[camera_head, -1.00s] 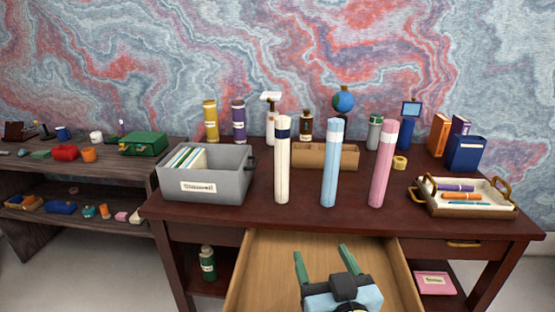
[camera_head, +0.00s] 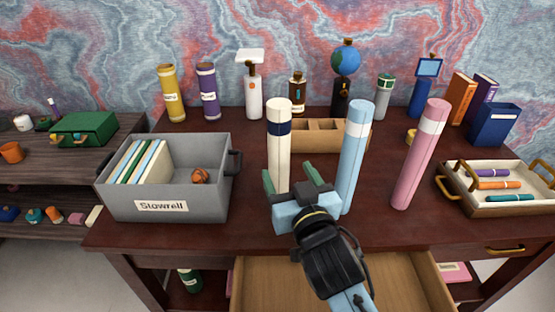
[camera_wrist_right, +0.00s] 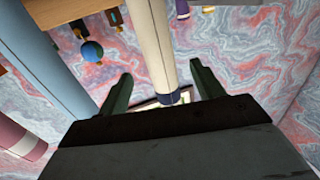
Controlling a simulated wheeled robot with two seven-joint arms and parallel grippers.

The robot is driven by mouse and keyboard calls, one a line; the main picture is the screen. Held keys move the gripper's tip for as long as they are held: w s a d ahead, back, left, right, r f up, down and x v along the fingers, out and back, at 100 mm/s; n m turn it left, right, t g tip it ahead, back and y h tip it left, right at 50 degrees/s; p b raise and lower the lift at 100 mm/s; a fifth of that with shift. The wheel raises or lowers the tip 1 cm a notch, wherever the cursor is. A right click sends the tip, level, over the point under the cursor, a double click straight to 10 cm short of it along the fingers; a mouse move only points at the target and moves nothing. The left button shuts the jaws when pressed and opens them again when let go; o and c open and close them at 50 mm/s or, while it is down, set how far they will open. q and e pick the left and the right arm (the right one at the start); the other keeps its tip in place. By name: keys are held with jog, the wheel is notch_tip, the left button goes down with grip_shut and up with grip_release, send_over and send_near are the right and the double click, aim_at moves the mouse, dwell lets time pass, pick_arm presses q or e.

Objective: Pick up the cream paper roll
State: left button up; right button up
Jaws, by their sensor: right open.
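The cream paper roll (camera_head: 279,148), with a dark blue band near its top, stands upright on the desk. My right gripper (camera_head: 290,182) is open in front of its lower part, with its green fingers pointing at the roll. In the right wrist view the cream roll (camera_wrist_right: 152,45) runs between the two open fingers (camera_wrist_right: 160,90), and I see no grip on it. The roll's foot is hidden behind the gripper in the head view. My left gripper is not in view.
A light blue roll (camera_head: 354,155) stands close on the right, and a pink roll (camera_head: 418,158) farther right. A grey bin (camera_head: 210,200) is on the left. A wooden organizer (camera_head: 320,135) is behind. An open drawer (camera_head: 390,285) juts out below.

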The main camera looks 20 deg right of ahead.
aim_at(282, 160)
jog(key=w, duration=0.4)
jog(key=shift+w, duration=0.35)
jog(key=w+b, duration=0.1)
jog(key=w, duration=0.4)
jog(key=shift+d+r, duration=0.1)
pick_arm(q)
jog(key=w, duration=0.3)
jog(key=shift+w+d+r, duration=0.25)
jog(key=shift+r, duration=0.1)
pick_arm(e)
jog(key=c, duration=1.2)
jog(key=shift+o, duration=0.2)
jog(key=shift+r, duration=0.15)
